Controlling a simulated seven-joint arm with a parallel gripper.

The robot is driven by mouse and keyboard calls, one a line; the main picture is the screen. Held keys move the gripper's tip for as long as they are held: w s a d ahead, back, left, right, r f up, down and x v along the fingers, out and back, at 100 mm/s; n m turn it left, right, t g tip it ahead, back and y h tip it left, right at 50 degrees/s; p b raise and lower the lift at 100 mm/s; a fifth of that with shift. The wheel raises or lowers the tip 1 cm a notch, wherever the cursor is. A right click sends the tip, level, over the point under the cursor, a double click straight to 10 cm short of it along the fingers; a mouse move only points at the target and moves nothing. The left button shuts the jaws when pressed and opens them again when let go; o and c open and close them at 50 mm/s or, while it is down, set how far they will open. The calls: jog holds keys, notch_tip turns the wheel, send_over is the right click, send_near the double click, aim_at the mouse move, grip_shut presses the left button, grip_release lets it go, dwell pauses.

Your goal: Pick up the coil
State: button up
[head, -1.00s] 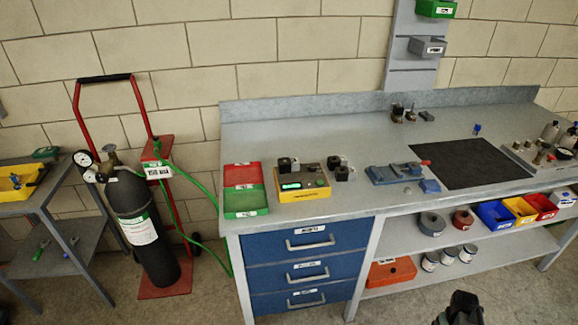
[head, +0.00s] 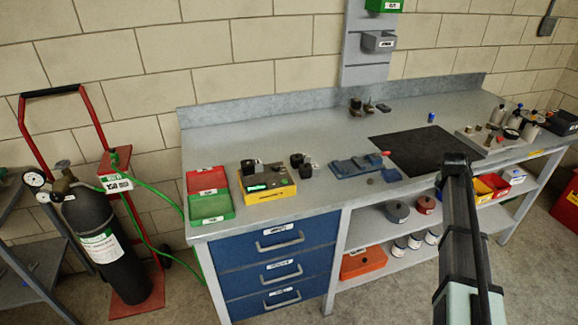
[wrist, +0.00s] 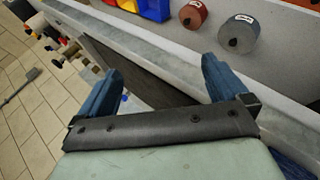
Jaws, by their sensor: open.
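Small black block-shaped parts that look like coils sit on the bench. One (head: 250,166) is on the yellow tester box (head: 280,191), and two more, a rear one (head: 297,160) and a front one (head: 308,168), stand just right of it. I cannot tell which is the coil meant. My gripper (wrist: 163,76) is open in the wrist view, its two blue fingers wide apart with nothing between them. In the head view my arm reaches up at the right, its black end near the bench's front edge, well right of the black blocks. No block shows in the wrist view.
Red and green trays (head: 209,205) lie left of the tester. Reels, such as the grey one (wrist: 237,33), and coloured bins fill the shelf below. A gas cylinder (head: 103,238) stands left.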

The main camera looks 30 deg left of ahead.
jog(key=w+a+r, duration=0.4)
jog(key=a+r, duration=0.5)
jog(key=r, duration=0.1)
jog(key=s+a+r+g+y, duration=0.1)
jog(key=s+a+r+y, duration=0.15)
jog(key=a, duration=1.05)
notch_tip(320, 180, up, 5)
jog(key=m+g, duration=0.2)
jog(key=g, duration=0.6)
send_over(252, 162)
jog(key=shift+h, duration=0.25)
notch_tip(252, 162, down, 8)
jog(key=shift+w+d+r, duration=0.15)
jog(key=shift+r, duration=0.05)
jog(key=shift+f, duration=2.7)
jog(key=shift+c, duration=0.3)
